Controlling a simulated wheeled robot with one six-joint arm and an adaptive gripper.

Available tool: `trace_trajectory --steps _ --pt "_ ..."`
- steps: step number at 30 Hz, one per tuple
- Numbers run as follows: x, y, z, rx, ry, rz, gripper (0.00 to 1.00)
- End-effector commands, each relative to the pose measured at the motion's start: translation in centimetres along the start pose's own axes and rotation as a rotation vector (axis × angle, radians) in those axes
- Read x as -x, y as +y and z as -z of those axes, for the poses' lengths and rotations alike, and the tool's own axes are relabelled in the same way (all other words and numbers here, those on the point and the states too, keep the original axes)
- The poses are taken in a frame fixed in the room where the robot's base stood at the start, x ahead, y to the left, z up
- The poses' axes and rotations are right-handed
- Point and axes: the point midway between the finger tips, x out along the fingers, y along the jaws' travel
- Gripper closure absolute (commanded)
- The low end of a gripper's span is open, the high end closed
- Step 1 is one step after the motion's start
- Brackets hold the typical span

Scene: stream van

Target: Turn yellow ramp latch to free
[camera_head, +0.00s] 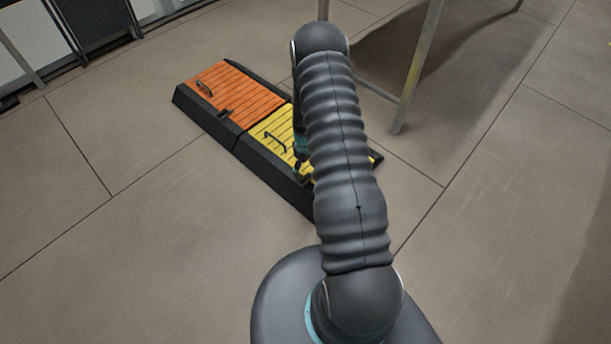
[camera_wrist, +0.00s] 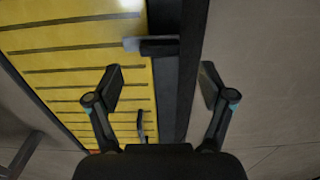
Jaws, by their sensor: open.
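The yellow ramp panel (camera_head: 270,125) lies in a black frame on the floor, partly hidden behind my arm in the head view. In the wrist view the yellow panel (camera_wrist: 85,60) fills the left side. Its latch (camera_wrist: 158,46), a short dark bar with a greyish piece at its left end, lies crosswise at the panel's right edge, beside the black frame. My gripper (camera_wrist: 160,86) is open and empty, its fingers apart over the panel edge and frame. The latch is ahead of the fingertips in the picture, apart from them. In the head view my gripper (camera_head: 300,165) is mostly hidden.
An orange ramp panel (camera_head: 235,90) with its own dark latch (camera_head: 224,113) adjoins the yellow one. A dark handle (camera_head: 275,141) stands on the yellow panel. A metal table leg (camera_head: 418,70) stands at the upper right. The floor left of the ramp is clear.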

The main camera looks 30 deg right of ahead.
Motion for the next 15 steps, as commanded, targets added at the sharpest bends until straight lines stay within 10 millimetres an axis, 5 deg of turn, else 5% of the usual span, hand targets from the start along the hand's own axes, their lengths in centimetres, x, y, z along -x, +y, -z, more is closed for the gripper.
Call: trace_trajectory --steps 6,15 --pt "-3.6 0.0 0.0 0.0 -0.001 0.001 0.19" --pt "-5.5 0.0 0.0 0.0 0.0 0.0 0.19"
